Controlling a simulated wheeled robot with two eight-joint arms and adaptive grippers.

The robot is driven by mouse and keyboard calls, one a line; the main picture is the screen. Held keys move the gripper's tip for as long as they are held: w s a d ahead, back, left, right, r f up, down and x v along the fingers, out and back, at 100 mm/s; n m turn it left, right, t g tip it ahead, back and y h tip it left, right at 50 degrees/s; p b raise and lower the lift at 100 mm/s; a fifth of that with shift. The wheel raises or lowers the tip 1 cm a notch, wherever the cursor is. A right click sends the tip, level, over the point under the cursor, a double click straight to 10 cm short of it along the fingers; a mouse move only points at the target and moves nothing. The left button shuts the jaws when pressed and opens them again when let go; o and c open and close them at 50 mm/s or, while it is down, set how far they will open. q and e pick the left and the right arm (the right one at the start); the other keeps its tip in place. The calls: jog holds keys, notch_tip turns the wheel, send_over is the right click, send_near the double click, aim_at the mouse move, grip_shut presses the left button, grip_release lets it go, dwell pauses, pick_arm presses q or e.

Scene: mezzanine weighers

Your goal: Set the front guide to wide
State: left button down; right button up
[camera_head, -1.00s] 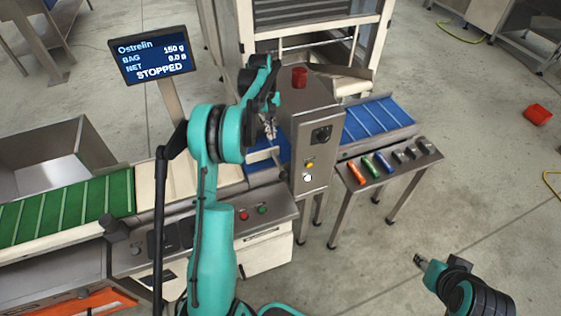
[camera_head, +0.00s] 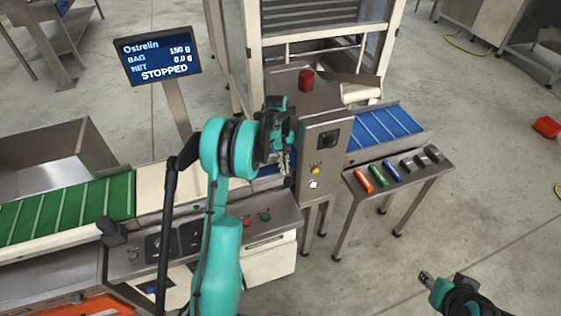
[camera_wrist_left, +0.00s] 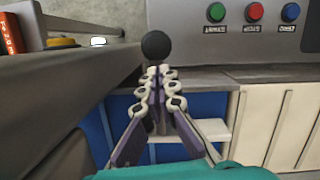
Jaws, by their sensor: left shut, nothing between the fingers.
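My left gripper (camera_head: 285,165) hangs over the blue belt, just left of the metal cabinet (camera_head: 318,200). In the left wrist view its fingers (camera_wrist_left: 160,72) are shut and empty. A round black knob (camera_wrist_left: 156,45) shows just beyond the fingertips; whether they touch cannot be told. A pale bar (camera_wrist_left: 205,134) lies across the blue belt (camera_wrist_left: 125,112) below the fingers. I cannot tell which of these parts belongs to the front guide, and my arm hides much of that area in the head view. My right gripper (camera_head: 425,277) is away at the lower right, too small to judge.
The cabinet carries a red beacon (camera_head: 306,81) and a yellow button (camera_head: 316,170). A screen (camera_head: 157,57) reads STOPPED. A button panel (camera_wrist_left: 250,35) stands close in the wrist view. A side table (camera_head: 398,180) holds several small items. Floor at right is mostly clear.

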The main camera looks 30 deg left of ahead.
pick_arm(q)
jog(key=shift+s+d, duration=0.1)
jog(key=shift+d, duration=0.1)
jog(key=s+d, duration=0.4)
jog(key=shift+d+f, duration=0.1)
jog(key=shift+d, duration=0.15)
pick_arm(e)
jog(key=shift+f, duration=0.1)
pick_arm(q)
jog(key=w+a+r+p, duration=0.3)
jog(key=a+r+p, duration=0.1)
jog(key=r, duration=0.7)
jog(key=shift+a+r, duration=0.2)
jog(key=shift+a, duration=0.25)
pick_arm(e)
jog(key=r, duration=0.1)
jog(key=w+a+r, duration=0.1)
jog(key=r, duration=0.2)
jog(key=shift+w+a, duration=0.25)
jog(key=shift+r, duration=0.1)
